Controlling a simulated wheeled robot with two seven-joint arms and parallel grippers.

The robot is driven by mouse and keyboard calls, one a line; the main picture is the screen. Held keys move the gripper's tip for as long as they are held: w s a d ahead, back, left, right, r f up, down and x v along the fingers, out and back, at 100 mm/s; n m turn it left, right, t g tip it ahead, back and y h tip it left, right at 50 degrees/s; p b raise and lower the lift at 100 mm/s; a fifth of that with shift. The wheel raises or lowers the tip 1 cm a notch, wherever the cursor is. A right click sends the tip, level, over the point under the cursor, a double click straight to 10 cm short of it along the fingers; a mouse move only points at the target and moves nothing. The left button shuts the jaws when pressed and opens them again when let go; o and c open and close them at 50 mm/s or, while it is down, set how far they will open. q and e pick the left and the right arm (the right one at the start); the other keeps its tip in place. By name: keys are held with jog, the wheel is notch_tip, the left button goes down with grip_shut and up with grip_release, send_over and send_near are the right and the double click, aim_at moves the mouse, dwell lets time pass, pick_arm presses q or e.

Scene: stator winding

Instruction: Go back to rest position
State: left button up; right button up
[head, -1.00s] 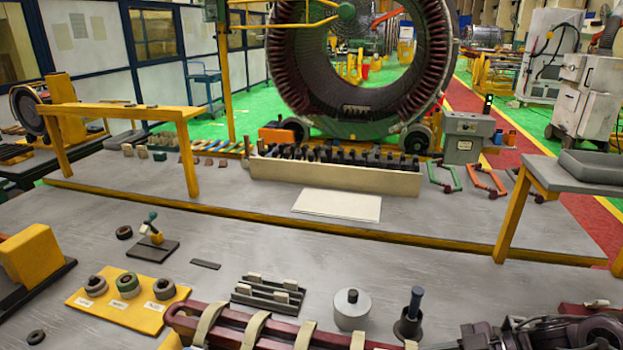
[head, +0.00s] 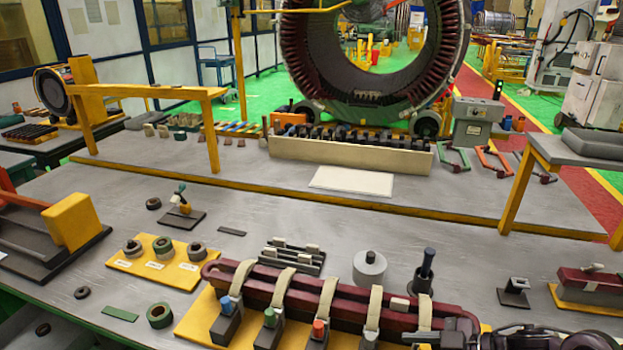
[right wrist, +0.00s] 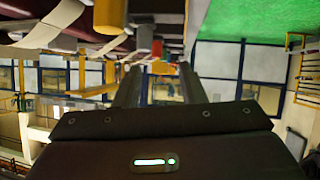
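My right gripper (right wrist: 157,75) shows in the right wrist view with its two fingers apart and nothing seen between them. In the head view, part of my dark right arm (head: 535,340) is at the bottom right edge, close to the right end of the dark red coil (head: 345,300). The coil lies on a yellow fixture (head: 200,325) with pale straps around it and several coloured-top blocks in front. Its lower right part is hidden by the picture edge and my arm. My left gripper is not in view.
On the grey bench (head: 110,225) stand a yellow tray (head: 125,263) with rings, a pale grey cylinder (head: 369,268), a dark post (head: 425,270) and a small dark stand (head: 514,291). A large stator ring (head: 375,95) stands behind. The mid-bench strip is mostly clear.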

jog(key=a+m+t+h, duration=0.1)
jog(key=a+f+m+t+h, duration=0.1)
jog(key=t, duration=0.1)
jog(key=w+a+f+m+t+h, duration=0.1)
jog(key=a+h, duration=0.1)
jog(key=shift+m, duration=0.4)
jog(key=s+d+f+m+g+h, duration=0.2)
jog(key=s+m+g+h, duration=0.15)
jog(key=s, duration=0.45)
jog(key=s+d+f+m+g+h, duration=0.2)
jog(key=s+m+g+h, duration=0.1)
jog(key=s+m, duration=0.3)
jog(key=s+f+n, duration=0.1)
jog(key=s+f, duration=0.2)
jog(key=f, duration=2.8)
jog(key=s+d+f+g, duration=0.1)
jog(key=s+d+f, duration=0.1)
jog(key=s+f, duration=0.6)
jog(key=s+d+f+g, duration=0.1)
jog(key=s+d+f, duration=0.1)
jog(key=s+f, duration=0.7)
jog(key=shift+s+f+b, duration=0.3)
jog(key=shift+s, duration=0.95)
